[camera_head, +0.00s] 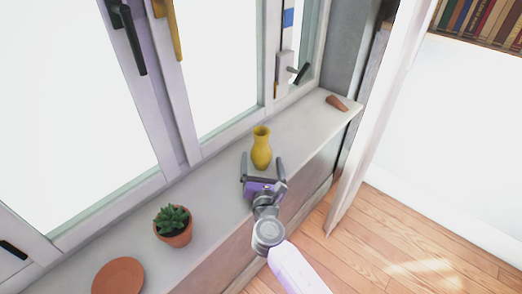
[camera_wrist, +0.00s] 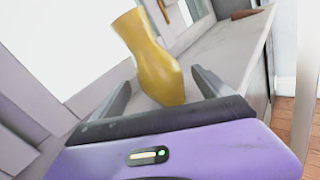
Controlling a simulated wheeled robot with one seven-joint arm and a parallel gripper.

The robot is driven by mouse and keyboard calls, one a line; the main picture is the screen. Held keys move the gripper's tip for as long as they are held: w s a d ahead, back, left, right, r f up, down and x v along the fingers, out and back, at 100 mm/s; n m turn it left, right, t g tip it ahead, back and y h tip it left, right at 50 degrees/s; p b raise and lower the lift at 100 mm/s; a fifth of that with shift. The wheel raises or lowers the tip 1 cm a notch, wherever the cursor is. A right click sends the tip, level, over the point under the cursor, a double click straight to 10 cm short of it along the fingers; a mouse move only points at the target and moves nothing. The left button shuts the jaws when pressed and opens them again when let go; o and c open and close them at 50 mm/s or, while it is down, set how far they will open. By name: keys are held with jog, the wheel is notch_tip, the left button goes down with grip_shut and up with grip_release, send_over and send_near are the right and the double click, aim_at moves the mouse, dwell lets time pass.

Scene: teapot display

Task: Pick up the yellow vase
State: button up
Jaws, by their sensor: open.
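The yellow vase (camera_head: 261,148) stands upright on the window sill, with a wide body, narrower neck and flared mouth. In the wrist view the vase (camera_wrist: 152,58) appears tilted, just beyond the gripper's palm and between the two fingers. My gripper (camera_head: 262,165) is open, with one finger to the left of the vase and one to the right. The lowest part of the vase is hidden behind the gripper in the wrist view.
The grey sill (camera_head: 212,183) runs along the window. A potted succulent (camera_head: 173,226) and a round terracotta dish (camera_head: 118,276) sit on it at lower left. A brown object (camera_head: 336,102) lies at its far right end. The window frame (camera_head: 228,125) rises close behind the vase.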

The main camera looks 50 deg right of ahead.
aim_at(262, 153)
jog(key=shift+x, duration=1.85)
jog(key=c, duration=1.7)
jog(key=shift+c, duration=0.5)
jog(key=shift+r, duration=0.15)
